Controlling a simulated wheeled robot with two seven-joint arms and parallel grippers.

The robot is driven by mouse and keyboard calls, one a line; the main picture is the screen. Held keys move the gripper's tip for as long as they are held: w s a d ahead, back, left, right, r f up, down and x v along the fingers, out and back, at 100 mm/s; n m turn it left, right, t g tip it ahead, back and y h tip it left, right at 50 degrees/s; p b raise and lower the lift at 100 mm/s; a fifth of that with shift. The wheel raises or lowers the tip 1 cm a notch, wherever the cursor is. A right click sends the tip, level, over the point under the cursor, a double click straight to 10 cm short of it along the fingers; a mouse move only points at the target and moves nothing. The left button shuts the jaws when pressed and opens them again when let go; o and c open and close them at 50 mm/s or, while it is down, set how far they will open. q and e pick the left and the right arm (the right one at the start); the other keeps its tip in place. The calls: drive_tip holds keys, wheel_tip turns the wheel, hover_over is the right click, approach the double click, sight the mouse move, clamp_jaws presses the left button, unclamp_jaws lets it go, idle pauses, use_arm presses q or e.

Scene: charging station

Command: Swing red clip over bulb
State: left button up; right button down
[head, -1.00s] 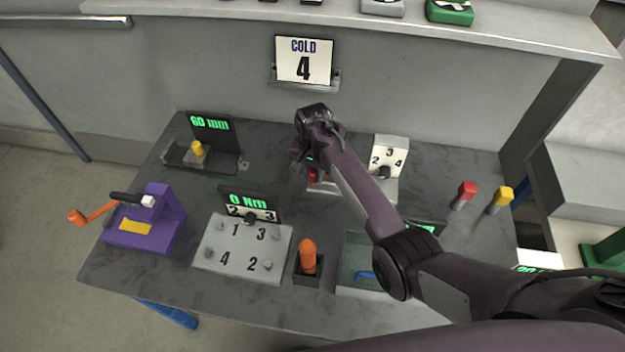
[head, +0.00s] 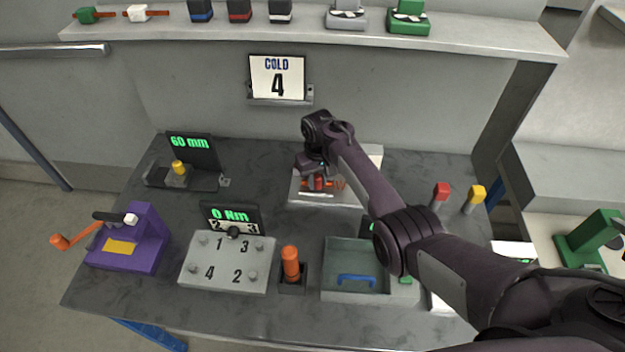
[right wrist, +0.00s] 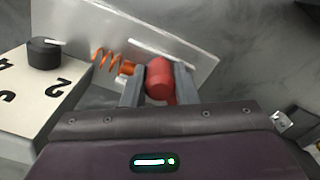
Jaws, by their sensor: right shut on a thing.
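My right gripper (head: 313,184) reaches over the table to a pale plate (head: 300,199) at the back. In the right wrist view its fingers (right wrist: 158,88) are shut on a red cylindrical piece (right wrist: 158,76), which I take for the red clip. An orange coil (right wrist: 112,62) lies just left of it, in front of the pale plate (right wrist: 190,48). I cannot make out a bulb for certain; the arm and fingers hide part of this device. My left gripper is not in view.
A numbered dial box (right wrist: 42,95) stands close left of the fingers in the right wrist view. In the head view, a grey tray (head: 340,285), an orange-handled tool (head: 290,265) and a numbered panel (head: 228,265) stand nearer. Red (head: 440,193) and yellow (head: 475,198) posts stand right.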

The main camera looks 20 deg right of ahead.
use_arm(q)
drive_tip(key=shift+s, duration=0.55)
use_arm(e)
drive_tip(key=shift+w+d, duration=0.15)
drive_tip(key=shift+d, duration=0.1)
drive_tip(key=c, duration=1.1)
unclamp_jaws()
drive_tip(key=shift+c, duration=0.2)
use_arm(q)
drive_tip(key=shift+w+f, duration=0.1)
use_arm(e)
wheel_tip(320, 180, up, 8)
drive_tip(key=p, duration=0.8)
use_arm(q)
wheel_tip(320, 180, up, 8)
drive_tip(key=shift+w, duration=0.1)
use_arm(e)
drive_tip(key=shift+f, duration=0.1)
